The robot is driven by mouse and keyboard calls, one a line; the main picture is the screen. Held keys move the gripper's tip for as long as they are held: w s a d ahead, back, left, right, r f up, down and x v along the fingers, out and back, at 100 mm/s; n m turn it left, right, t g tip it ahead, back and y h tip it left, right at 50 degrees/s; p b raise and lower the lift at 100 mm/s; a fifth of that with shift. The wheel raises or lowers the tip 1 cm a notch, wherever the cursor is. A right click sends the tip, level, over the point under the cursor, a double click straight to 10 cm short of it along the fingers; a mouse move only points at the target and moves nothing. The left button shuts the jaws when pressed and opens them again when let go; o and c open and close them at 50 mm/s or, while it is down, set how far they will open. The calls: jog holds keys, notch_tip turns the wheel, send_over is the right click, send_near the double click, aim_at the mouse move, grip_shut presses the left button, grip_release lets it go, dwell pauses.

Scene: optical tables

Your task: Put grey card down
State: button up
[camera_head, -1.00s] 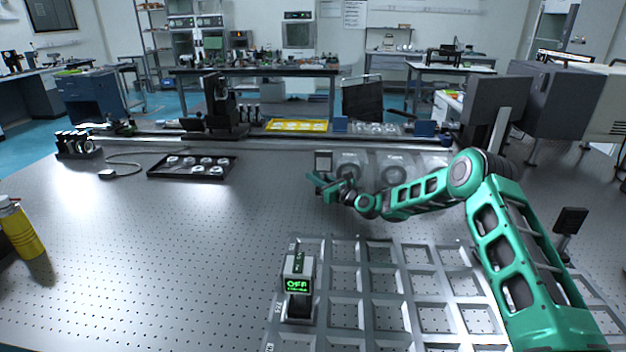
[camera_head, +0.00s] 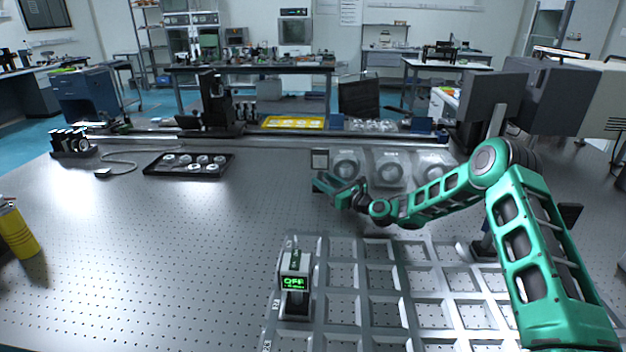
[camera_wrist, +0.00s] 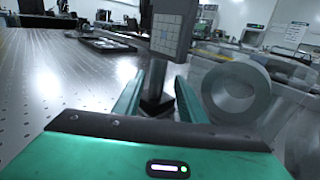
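The grey card (camera_head: 319,159) is a small upright square panel on a post, in the middle of the head view. In the wrist view, the card (camera_wrist: 172,32) shows a pale grid face, and its dark foot shows between the fingers. My gripper (camera_head: 334,186) is just in front of it. In the wrist view, the fingers of my gripper (camera_wrist: 160,80) stand apart on either side of the post, with a gap on the right side. The gripper hides the lower post in the head view, so I cannot tell there whether the foot touches the table.
Clear round-windowed cases (camera_head: 390,168) stand just right of the card. A metal grid rack (camera_head: 345,310) lies in front, with a device showing a green OFF display (camera_head: 295,272). A black tray of discs (camera_head: 160,172) lies left. The perforated table (camera_head: 150,265) is bare at centre left.

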jog(key=shift+v, duration=2.25)
